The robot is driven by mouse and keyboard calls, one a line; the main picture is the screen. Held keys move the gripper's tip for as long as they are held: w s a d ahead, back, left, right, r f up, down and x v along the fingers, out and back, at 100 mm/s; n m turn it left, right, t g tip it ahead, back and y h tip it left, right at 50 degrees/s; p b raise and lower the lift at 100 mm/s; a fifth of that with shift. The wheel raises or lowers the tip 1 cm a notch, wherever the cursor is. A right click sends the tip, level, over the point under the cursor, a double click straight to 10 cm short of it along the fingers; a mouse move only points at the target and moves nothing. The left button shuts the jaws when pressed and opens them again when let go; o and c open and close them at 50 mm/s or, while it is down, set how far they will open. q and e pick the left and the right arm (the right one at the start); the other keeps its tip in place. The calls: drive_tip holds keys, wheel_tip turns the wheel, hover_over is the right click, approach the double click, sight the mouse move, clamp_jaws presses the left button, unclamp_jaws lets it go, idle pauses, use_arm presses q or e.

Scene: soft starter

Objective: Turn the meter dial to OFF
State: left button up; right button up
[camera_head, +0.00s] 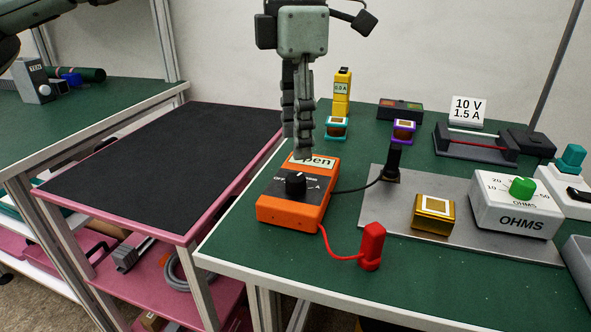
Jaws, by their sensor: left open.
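The orange meter (297,209) lies on the green bench top near its front left corner. Its black dial (295,184) sits in the middle of a dark face with small markings, including what looks like OFF at the upper left. The exact dial pointer direction is too small to tell. A label reading "open" lies at the meter's far end, partly hidden by the gripper. My left gripper (304,145) points down over that far end, behind the dial in the picture, with its fingers open and empty. Contact with the meter cannot be told. My right gripper is not in view.
A red plug (371,246) on a red lead and a black plug (392,163) on a black lead join the meter. A grey plate (390,222) with a gold block (433,212) and the OHMS box (515,205) stand right. A black-topped cart (165,165) is left.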

sight(296, 177)
use_arm(q)
wheel_tip(296, 177, down, 7)
drive_tip(key=shift+r, duration=0.1)
clamp_jaws()
idle(0.5)
